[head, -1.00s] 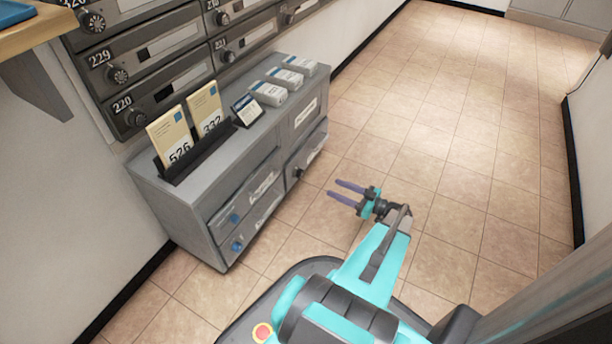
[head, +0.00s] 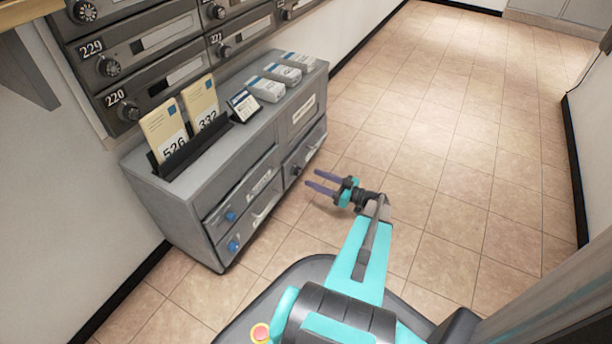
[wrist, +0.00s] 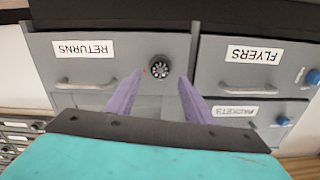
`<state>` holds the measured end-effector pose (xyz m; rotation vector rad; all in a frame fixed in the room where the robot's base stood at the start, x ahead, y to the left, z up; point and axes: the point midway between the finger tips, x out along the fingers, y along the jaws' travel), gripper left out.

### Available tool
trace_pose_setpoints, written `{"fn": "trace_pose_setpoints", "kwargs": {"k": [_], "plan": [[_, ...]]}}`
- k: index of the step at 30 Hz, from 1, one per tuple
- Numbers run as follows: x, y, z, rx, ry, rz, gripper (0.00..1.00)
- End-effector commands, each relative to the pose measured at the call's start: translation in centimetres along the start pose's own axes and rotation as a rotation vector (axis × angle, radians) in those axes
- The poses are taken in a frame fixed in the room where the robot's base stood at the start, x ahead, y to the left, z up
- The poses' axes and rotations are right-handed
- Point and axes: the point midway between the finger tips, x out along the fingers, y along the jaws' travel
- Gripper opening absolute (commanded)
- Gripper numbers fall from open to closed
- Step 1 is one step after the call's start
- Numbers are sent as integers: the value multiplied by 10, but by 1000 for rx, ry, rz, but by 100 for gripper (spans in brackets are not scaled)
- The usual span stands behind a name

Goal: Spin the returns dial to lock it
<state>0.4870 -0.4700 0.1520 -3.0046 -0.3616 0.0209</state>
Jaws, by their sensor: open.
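The returns drawer (wrist: 100,62) shows upside down in the wrist view, with a white RETURNS label and a grey handle. Its round black dial (wrist: 159,67) has pale marks around the rim, and a small red mark is beside it. In the head view the dial (head: 296,170) is on the lower right drawer of the grey cabinet. My gripper (head: 312,178) is open and empty, its purple fingers pointing at the cabinet front. In the wrist view the dial appears between the fingers (wrist: 160,80), apparently still apart from them.
The grey cabinet (head: 165,192) carries a rack of yellow cards (head: 165,130), a small sign (head: 243,104) and several boxes (head: 266,89). Mailboxes with dials (head: 150,60) are above it. The tiled floor (head: 440,140) to the right is clear.

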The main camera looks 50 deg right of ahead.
Motion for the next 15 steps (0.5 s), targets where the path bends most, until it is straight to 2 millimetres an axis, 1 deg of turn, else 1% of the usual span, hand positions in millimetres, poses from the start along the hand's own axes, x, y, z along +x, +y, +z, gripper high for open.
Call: {"fn": "trace_pose_setpoints", "kwargs": {"k": [1,3,9,15], "plan": [[8,0,2,-1,0,-1,48],[17,0,2,-2,1,-2,48],[40,0,2,-2,0,-2,48],[54,0,1,-1,0,-1,48]]}}
